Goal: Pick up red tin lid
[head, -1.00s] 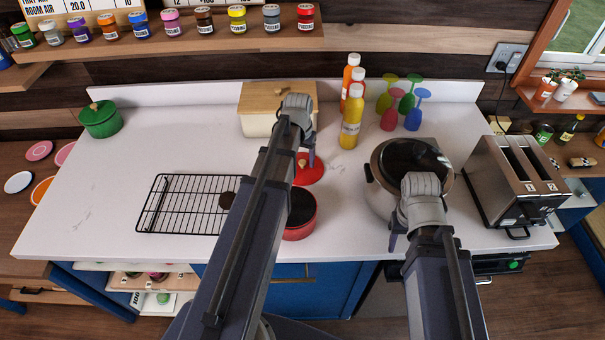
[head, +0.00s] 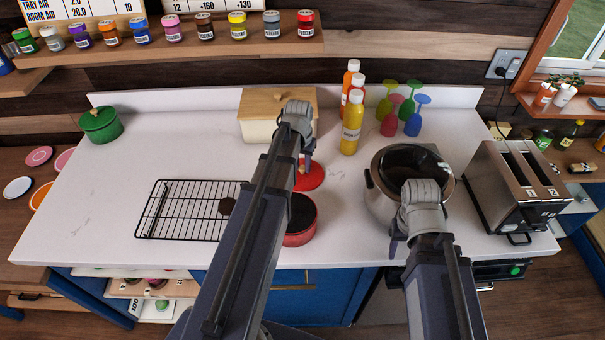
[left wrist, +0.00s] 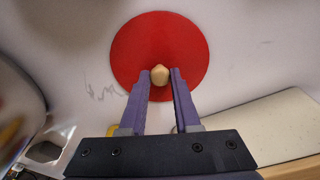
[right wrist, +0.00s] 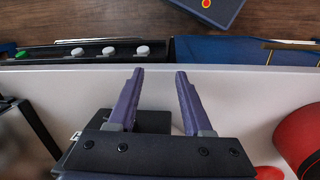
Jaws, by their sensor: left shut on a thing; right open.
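The red tin lid (left wrist: 133,48) is a flat red disc with a pale wooden knob (left wrist: 159,75), seen from above in the left wrist view. In the head view the lid (head: 312,178) is on the white counter behind the red tin (head: 302,238), partly hidden by my left arm. My left gripper (left wrist: 161,72) is shut on the knob, one finger on each side. Whether the lid is lifted off the counter I cannot tell. My right gripper (right wrist: 157,72) is open and empty near the counter's front edge; it is partly hidden in the head view (head: 394,245).
A black wire rack (head: 170,210) holds a dark round item. A cream bin with a wooden lid (head: 258,100), squeeze bottles (head: 352,125) and coloured goblets stand behind. A round steel appliance (head: 385,205) and a toaster (head: 510,185) are at right. The counter's left is mostly clear.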

